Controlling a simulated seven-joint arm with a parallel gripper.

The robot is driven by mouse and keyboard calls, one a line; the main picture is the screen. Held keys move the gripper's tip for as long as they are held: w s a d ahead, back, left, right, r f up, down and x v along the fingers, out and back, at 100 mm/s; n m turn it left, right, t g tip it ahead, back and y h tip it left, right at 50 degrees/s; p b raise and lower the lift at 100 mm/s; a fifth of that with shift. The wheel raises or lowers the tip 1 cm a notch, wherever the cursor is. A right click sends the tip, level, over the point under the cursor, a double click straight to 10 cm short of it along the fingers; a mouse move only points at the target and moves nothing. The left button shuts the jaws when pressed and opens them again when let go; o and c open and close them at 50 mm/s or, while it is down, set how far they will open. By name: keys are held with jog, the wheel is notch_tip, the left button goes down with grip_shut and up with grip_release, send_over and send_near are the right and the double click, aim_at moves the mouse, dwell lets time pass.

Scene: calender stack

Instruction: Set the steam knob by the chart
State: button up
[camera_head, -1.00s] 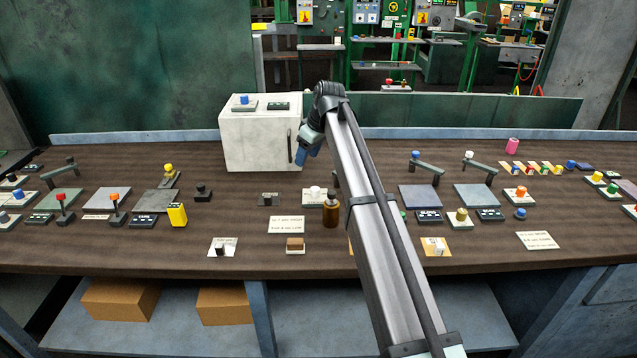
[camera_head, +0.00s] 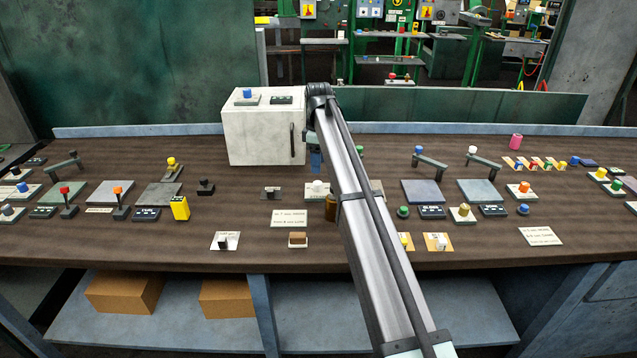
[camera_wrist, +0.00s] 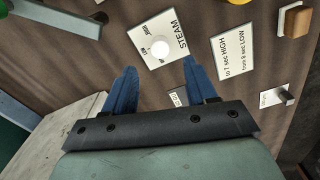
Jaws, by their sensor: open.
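The steam knob is a round white knob (camera_wrist: 160,48) on a white plate (camera_wrist: 178,22) marked STEAM, with smaller marks on it. It also shows in the head view as a white knob (camera_head: 317,185). A white card (camera_wrist: 240,52) reads "to 7 sec HIGH, from 8 sec LOW"; in the head view this card (camera_head: 290,219) lies in front of the knob. My gripper (camera_wrist: 160,66) is open and empty, its blue fingers spread on either side below the knob in the wrist view. In the head view, my gripper (camera_head: 316,160) points down, behind the knob.
A pale cabinet (camera_head: 262,137) stands just left of my gripper. A brown bottle (camera_head: 330,208) is partly hidden by my arm. A brown block switch (camera_head: 298,238) and a small dark switch (camera_head: 272,191) are close by. Several knobs, pads and levers fill both sides.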

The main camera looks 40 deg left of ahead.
aim_at(318, 183)
notch_tip(318, 183, down, 8)
jog(key=shift+f, duration=0.25)
jog(key=shift+c, duration=0.3)
jog(key=c, duration=1)
jog(key=shift+m, duration=0.3)
jog(key=m, duration=0.5)
jog(key=shift+s+m, duration=0.1)
jog(key=shift+m, duration=0.3)
jog(key=m, duration=0.5)
jog(key=shift+m, duration=0.3)
